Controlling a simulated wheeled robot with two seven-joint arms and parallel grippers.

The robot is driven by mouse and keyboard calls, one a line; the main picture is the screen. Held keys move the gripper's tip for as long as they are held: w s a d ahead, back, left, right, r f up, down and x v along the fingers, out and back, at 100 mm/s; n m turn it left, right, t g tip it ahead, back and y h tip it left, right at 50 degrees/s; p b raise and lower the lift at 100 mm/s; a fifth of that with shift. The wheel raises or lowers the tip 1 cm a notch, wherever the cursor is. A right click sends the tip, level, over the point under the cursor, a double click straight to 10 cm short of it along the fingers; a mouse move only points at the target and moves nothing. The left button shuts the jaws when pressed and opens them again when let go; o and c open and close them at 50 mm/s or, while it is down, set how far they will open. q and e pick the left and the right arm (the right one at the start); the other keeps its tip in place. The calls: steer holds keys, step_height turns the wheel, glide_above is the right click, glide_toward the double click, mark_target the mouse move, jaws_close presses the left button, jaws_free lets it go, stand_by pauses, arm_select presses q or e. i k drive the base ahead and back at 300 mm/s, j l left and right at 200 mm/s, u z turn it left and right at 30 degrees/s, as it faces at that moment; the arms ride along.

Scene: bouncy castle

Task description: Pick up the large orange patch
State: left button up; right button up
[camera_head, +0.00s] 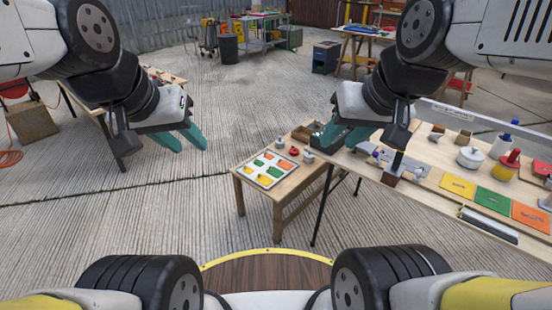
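The large orange patch (531,216) lies flat at the right end of a row of square patches on the long wooden table (426,188). To its left are a green patch (492,199) and a yellow patch (458,186). My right gripper (343,138) is well to the left of the orange patch, above the table's left end; its teal fingers look apart with nothing between them. My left gripper (181,141) hangs over the floor on the left, fingers spread and empty, far from the patch.
A small table (246,199) holds a tray (262,180) of small coloured patches. Bottles, a white pot (470,157) and a red-topped yellow jar (506,166) stand behind the large patches. A grey bar-like tool (488,225) lies in front of them. Open concrete floor lies left of the tables.

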mark_target(288, 167)
steer(key=i+j+z, duration=0.1)
steer(key=i+j, duration=0.15)
steer(key=i, duration=0.3)
steer(key=i+j, duration=0.3)
steer(key=i, duration=0.25)
steer(key=i+j+z, duration=0.15)
steer(key=i, duration=0.4)
steer(key=i+j, duration=0.5)
steer(key=i+l+z, duration=0.05)
